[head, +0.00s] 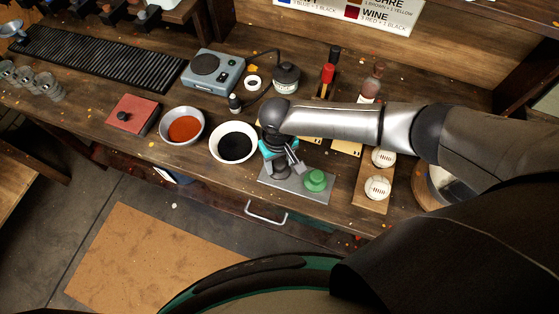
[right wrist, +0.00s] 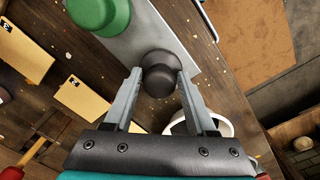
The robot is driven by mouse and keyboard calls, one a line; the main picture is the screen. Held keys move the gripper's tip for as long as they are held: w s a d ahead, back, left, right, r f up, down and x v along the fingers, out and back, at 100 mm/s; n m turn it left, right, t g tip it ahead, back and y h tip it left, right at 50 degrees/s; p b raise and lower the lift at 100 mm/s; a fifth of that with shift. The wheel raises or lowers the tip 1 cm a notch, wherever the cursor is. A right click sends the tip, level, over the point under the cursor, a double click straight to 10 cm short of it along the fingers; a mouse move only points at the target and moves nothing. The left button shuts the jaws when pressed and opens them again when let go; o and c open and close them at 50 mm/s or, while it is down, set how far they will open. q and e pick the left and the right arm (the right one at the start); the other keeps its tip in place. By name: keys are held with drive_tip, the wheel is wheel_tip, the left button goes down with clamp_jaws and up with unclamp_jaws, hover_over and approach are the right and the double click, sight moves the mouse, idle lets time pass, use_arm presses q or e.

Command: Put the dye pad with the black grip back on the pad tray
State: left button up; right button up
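The dye pad with the black grip (right wrist: 160,76) shows in the right wrist view at the end of the grey metal pad tray (right wrist: 172,34). It looks upright on the tray. My right gripper (right wrist: 160,84) is over it, with a finger on each side of the black grip. The fingers stand apart with only narrow gaps beside the grip, and I see no clear contact. In the head view, my right gripper (head: 282,163) hides most of this pad at the left end of the tray (head: 297,186). A green pad (head: 315,180) sits at the tray's right end. My left gripper is not in view.
A white bowl of black dye (head: 235,145) and a bowl of orange-red dye (head: 185,128) stand left of the tray. Yellow cards (right wrist: 84,100) lie behind. The bench's front edge is close.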

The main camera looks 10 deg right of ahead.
sight(279, 164)
drive_tip(key=shift+o, duration=1.2)
drive_tip(key=shift+r, duration=0.1)
wheel_tip(279, 164, up, 12)
drive_tip(key=p, duration=0.1)
drive_tip(key=shift+s+a, duration=0.1)
